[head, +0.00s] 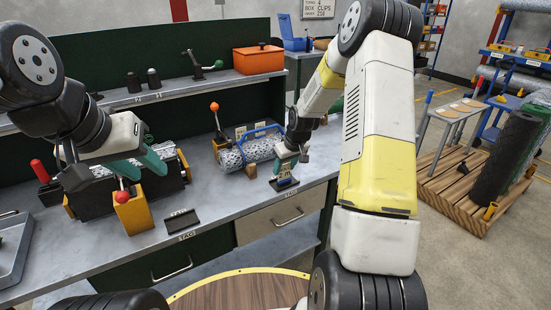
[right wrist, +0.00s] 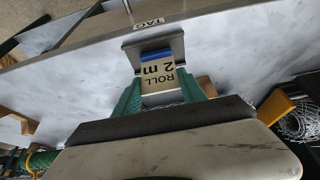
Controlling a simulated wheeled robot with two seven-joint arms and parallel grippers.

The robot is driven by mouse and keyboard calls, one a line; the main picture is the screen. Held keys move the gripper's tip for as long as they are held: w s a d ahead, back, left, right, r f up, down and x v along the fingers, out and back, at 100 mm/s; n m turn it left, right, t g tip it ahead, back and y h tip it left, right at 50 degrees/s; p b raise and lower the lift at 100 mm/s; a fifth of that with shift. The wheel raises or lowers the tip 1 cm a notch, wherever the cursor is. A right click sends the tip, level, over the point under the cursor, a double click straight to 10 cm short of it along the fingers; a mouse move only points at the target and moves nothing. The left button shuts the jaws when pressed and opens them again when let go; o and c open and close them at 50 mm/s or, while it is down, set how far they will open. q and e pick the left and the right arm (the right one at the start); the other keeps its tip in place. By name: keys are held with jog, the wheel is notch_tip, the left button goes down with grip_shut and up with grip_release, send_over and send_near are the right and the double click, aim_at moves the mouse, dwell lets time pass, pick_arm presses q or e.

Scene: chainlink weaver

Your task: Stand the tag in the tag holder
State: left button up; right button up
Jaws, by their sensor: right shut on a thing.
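The tag (right wrist: 160,75), a pale card reading "ROLL 2 m" with a blue edge, is between the green fingers of my right gripper (right wrist: 158,98). In the head view my right gripper (head: 287,160) is shut on it, low over the bench's front edge. The tag holder (right wrist: 130,48), a grey metal piece, is by the "TAG" label; its dark base also shows in the head view (head: 284,186). The tag's blue edge overlaps the holder in view; I cannot tell how deep it sits. My left gripper (head: 142,166) has its green fingers apart, beside the black fixture.
A mesh roll (head: 245,152) with a blue handle lies behind the holder. A yellow block with a red knob (head: 133,212) and a small dark stand (head: 181,220) are further left. An orange box (head: 258,60) is on the shelf. The bench between stand and holder is clear.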

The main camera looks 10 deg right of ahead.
jog(key=shift+f, duration=0.1)
jog(key=o, duration=1.3)
jog(key=shift+d+r, duration=0.1)
jog(key=shift+r, duration=0.35)
jog(key=s+a+r+m, duration=0.1)
jog(key=s+r, duration=0.7)
jog(key=r, duration=0.3)
jog(key=s+a+r, duration=0.1)
jog(key=s+r, duration=0.7)
jog(key=r, duration=0.3)
jog(key=s+a+r, duration=0.1)
jog(key=s, duration=0.4)
jog(key=s+a+r+m+t, duration=0.1)
jog(key=s+r, duration=0.1)
jog(key=s, duration=0.4)
jog(key=s+a+r+m, duration=0.1)
jog(key=s, duration=0.5)
jog(key=shift+s+r+t+y, duration=0.1)
jog(key=shift+r+t+y, duration=0.2)
jog(key=shift+r+t, duration=0.1)
